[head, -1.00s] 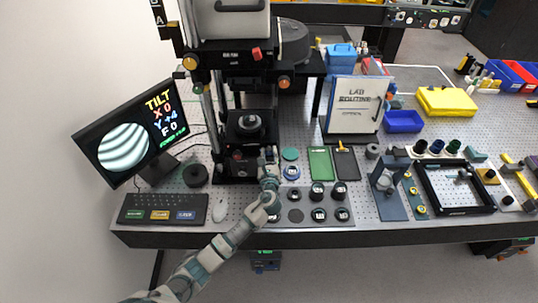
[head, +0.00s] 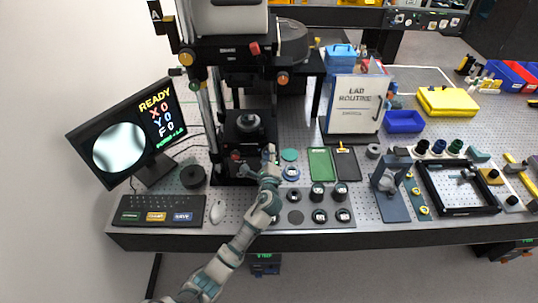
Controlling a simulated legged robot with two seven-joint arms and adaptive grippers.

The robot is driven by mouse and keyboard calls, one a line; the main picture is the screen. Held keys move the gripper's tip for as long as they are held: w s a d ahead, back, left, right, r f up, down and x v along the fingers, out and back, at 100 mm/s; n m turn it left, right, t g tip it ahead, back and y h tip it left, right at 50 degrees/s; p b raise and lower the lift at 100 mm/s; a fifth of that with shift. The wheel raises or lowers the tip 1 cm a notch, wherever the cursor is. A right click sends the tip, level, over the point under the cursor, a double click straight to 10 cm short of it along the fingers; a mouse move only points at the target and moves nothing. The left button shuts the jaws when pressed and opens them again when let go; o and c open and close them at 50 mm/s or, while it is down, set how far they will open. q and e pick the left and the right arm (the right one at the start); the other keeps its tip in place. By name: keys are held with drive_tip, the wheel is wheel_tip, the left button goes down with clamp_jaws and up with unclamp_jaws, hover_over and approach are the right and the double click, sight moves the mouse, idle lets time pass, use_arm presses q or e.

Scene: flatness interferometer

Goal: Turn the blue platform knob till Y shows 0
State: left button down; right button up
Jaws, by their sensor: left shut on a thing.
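The monitor (head: 127,137) at the left reads READY, X 0, Y 0, F 0, with a plain pale disc and no stripes. The interferometer platform (head: 243,133) stands on the bench in the middle, with a red knob (head: 235,155) on its front. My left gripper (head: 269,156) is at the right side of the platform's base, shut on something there. The blue knob is hidden by my gripper, so I cannot make it out. My right gripper is not in view.
A keyboard (head: 160,210), a mouse (head: 218,211) and a dark round puck (head: 193,177) lie left of the platform.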

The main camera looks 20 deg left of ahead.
use_arm(q)
drive_tip(key=shift+n, duration=0.4)
drive_tip(key=c, duration=0.8)
unclamp_jaws()
drive_tip(key=shift+s+a, duration=0.1)
drive_tip(key=shift+a, duration=0.05)
drive_tip(key=v, duration=1.2)
idle(0.6)
